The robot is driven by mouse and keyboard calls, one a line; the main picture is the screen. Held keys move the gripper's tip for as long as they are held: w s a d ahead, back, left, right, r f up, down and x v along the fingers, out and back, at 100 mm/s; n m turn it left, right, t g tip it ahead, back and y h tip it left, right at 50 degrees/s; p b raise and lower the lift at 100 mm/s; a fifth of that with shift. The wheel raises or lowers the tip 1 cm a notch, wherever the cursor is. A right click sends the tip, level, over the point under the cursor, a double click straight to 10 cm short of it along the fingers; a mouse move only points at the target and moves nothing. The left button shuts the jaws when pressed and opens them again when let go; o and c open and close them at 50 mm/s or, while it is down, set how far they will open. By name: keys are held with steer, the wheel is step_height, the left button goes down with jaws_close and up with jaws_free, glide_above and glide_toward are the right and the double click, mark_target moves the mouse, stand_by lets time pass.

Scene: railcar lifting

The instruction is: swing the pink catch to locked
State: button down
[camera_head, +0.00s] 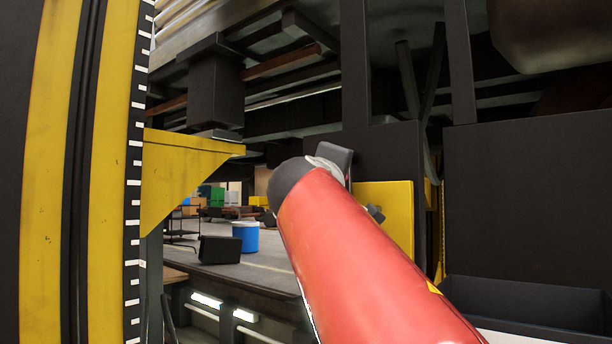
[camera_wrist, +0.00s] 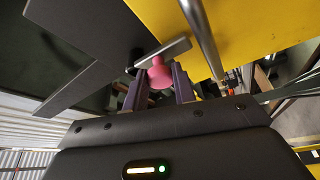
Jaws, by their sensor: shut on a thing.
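The pink catch (camera_wrist: 161,74) shows in the wrist view as a rounded pink knob beside a grey flat bar (camera_wrist: 163,52). My gripper (camera_wrist: 158,88) has its two fingers on either side of the pink knob and is shut on it. Behind the bar is a yellow panel (camera_wrist: 240,40). In the head view my red arm reaches toward a yellow panel (camera_head: 386,215) and hides the catch and my gripper. Whether the catch stands at its locked position cannot be told.
A metal rod (camera_wrist: 202,38) runs close to the fingers in the wrist view. In the head view, a yellow bracket (camera_head: 185,175) and a striped column (camera_head: 110,150) stand left of my arm. A dark open box (camera_head: 530,300) is at the lower right. A blue drum (camera_head: 246,237) stands farther back.

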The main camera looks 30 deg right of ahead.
steer(key=c, duration=1.1)
jaws_free()
steer(key=b+v, duration=0.2)
steer(key=v, duration=0.6)
steer(key=shift+w, duration=0.1)
steer(key=s+a+f+m+g+y, duration=0.1)
steer(key=s+a+f+g+y, duration=0.15)
steer(key=f, duration=0.95)
steer(key=s+a+f+m+g+y, duration=0.1)
steer(key=a+f+y, duration=0.25)
steer(key=f, duration=0.95)
steer(key=s+a+f+m+g+y, duration=0.1)
steer(key=a+f+g+y, duration=0.2)
steer(key=f, duration=0.9)
steer(key=s+a+f+y, duration=0.1)
steer(key=s+f, duration=0.1)
steer(key=f, duration=0.2)
steer(key=s+a+f+m+g+y, duration=0.1)
steer(key=s+a+f+y, duration=0.1)
steer(key=f, duration=0.2)
steer(key=s+a+f+y, duration=0.2)
steer(key=s+f, duration=0.1)
steer(key=f, duration=0.2)
steer(key=shift+s+a+f+m+g, duration=0.1)
steer(key=shift+a+m+g, duration=0.05)
steer(key=shift+m+g, duration=0.15)
